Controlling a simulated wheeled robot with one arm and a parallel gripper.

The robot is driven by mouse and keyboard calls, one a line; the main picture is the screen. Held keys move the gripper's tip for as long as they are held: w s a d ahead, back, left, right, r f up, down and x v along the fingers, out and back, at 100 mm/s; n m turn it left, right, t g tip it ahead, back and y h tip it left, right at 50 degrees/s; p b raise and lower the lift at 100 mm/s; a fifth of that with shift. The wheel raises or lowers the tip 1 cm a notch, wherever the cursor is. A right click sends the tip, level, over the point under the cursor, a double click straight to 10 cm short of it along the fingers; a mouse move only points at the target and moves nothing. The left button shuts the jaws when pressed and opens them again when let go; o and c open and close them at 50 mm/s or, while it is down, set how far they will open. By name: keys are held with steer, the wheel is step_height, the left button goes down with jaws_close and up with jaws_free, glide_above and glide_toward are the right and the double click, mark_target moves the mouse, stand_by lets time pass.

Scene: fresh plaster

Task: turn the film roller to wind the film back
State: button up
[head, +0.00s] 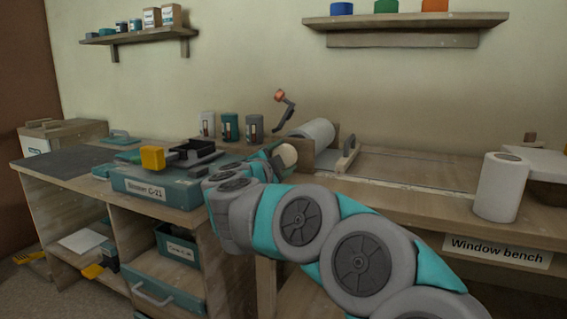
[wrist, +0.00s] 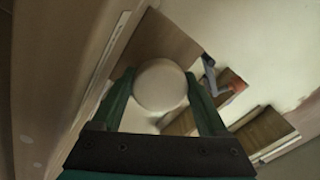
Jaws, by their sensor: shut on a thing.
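The white film roller (head: 313,131) lies on the bench behind a wooden end board (head: 324,158). A round cream knob (head: 288,154) sits at the left of this board. It shows in the wrist view (wrist: 160,86) as a pale disc between my two green fingers. My gripper (head: 277,160) is shut on this knob, with a finger at each side; the arm partly hides it in the head view. A grey crank (head: 288,107) with an orange-red grip (head: 280,96) stands up near the roller. It also shows in the wrist view (wrist: 210,74), right of the fingers.
A teal case (head: 158,186) and a yellow-ended tool (head: 153,158) lie on the left bench. Several canisters (head: 230,126) stand behind my gripper. A wooden-based tool (head: 348,155) is right of the roller. A white roll (head: 500,187) stands far right. Bench between them is mostly clear.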

steer(key=shift+m+b, duration=1.1)
steer(key=shift+m, duration=1)
steer(key=o, duration=1.3)
steer(key=shift+c, duration=0.2)
steer(key=v, duration=0.8)
steer(key=shift+w+r, duration=0.1)
steer(key=shift+r, duration=0.1)
